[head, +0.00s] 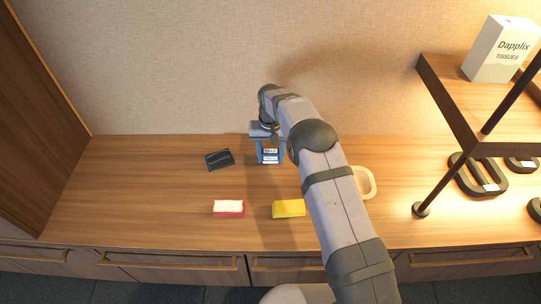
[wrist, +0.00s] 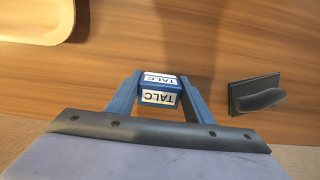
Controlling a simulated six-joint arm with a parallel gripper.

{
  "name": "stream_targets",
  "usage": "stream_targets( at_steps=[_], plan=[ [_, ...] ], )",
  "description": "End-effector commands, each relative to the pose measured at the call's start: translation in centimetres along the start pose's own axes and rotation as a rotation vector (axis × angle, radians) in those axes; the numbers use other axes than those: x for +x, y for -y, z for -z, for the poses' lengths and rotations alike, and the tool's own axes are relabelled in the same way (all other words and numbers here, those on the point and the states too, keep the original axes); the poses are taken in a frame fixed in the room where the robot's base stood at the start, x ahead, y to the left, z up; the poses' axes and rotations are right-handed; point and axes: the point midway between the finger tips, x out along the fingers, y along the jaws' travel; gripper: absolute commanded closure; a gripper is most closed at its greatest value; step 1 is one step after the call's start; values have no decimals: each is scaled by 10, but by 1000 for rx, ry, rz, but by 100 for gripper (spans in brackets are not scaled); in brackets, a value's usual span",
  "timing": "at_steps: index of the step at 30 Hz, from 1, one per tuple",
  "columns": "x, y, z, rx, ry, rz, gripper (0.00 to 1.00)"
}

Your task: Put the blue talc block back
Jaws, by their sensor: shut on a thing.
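The blue talc block (wrist: 159,88) has white labels reading TALC in the wrist view. My gripper (wrist: 160,80) is shut on it, with one blue finger on each side. In the head view the block (head: 269,157) hangs below my gripper (head: 268,148), toward the back of the wooden counter (head: 130,200). I cannot tell from these views whether it touches the counter. My arm hides part of the counter to the right of it.
A dark flat block with a raised grip (head: 219,159) lies left of my gripper. A red block with a white top (head: 228,209) and a yellow block (head: 289,208) lie nearer the front. A cream rounded tray (head: 368,182) is partly behind my arm. A shelf (head: 450,100) bearing a tissue box (head: 497,50) stands right.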

Motion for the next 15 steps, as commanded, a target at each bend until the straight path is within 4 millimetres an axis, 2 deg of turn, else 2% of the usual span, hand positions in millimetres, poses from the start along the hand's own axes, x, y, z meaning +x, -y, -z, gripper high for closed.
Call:
stream_targets(
  at_steps=[5, 6, 7, 15],
  plan=[
    [4, 0, 0, 0, 0, 0, 71],
    [3, 0, 0, 0, 0, 0, 44],
    [3, 0, 0, 0, 0, 0, 37],
    [3, 0, 0, 0, 0, 0, 35]
  ],
)
